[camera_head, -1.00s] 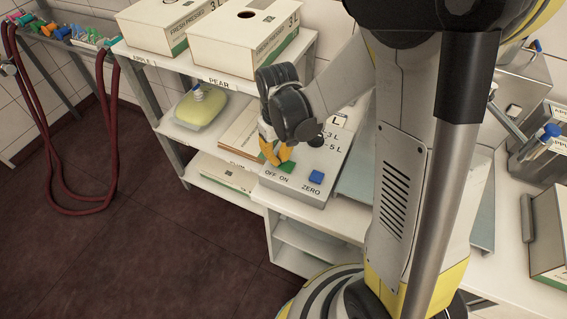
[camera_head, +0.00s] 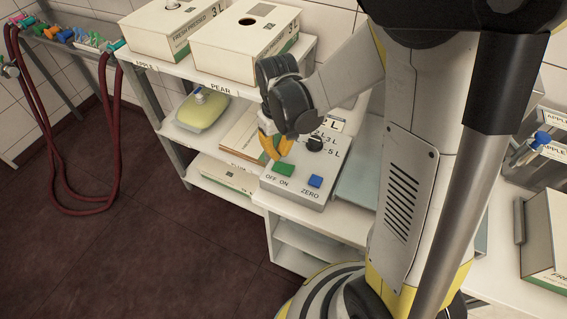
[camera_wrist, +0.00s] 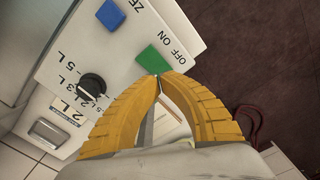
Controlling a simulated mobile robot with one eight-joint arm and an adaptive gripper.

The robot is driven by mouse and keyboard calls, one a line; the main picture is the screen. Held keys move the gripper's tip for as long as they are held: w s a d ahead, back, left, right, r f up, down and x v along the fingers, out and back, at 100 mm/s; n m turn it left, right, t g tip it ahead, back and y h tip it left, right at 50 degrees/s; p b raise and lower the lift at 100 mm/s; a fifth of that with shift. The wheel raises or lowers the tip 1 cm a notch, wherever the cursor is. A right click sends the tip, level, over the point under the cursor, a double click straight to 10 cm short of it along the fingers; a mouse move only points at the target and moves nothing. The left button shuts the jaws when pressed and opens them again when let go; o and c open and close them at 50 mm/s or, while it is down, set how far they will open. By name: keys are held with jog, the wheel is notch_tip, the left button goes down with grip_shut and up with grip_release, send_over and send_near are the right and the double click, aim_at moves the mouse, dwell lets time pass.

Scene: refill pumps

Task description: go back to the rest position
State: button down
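My gripper (camera_head: 272,154) has yellow ribbed fingers and holds nothing. In the wrist view the two fingertips (camera_wrist: 158,76) meet, so it is shut. It is just above a grey control box with a sloped face (camera_head: 295,187). The box has a green OFF/ON switch (camera_head: 283,170), a blue ZERO button (camera_head: 315,181) and a black dial (camera_head: 315,143) with litre marks. In the wrist view the fingertips overlap the edge of the green switch (camera_wrist: 152,60); in the head view a small gap shows between them.
White shelves with cartons (camera_head: 245,38) stand behind and left of my gripper. A yellow-green container (camera_head: 201,109) sits on the middle shelf. Red hoses (camera_head: 112,150) hang from a rack at the left. Metal bins (camera_head: 540,160) stand at the right. The dark floor at the left is clear.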

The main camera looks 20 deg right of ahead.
notch_tip(320, 180, up, 2)
jog(key=shift+r+p, duration=0.1)
jog(key=shift+p, duration=0.45)
jog(key=shift+s+r+b, duration=0.15)
jog(key=shift+r+b, duration=0.2)
jog(key=shift+b, duration=0.05)
jog(key=s+r+m+t+b, duration=0.2)
jog(key=s+r+t+b, duration=0.4)
jog(key=s, duration=0.4)
jog(key=shift+s+d+m+t+b, duration=0.25)
jog(key=shift+d+t+b, duration=0.25)
jog(key=shift+b, duration=0.45)
jog(key=shift+w+r, duration=0.1)
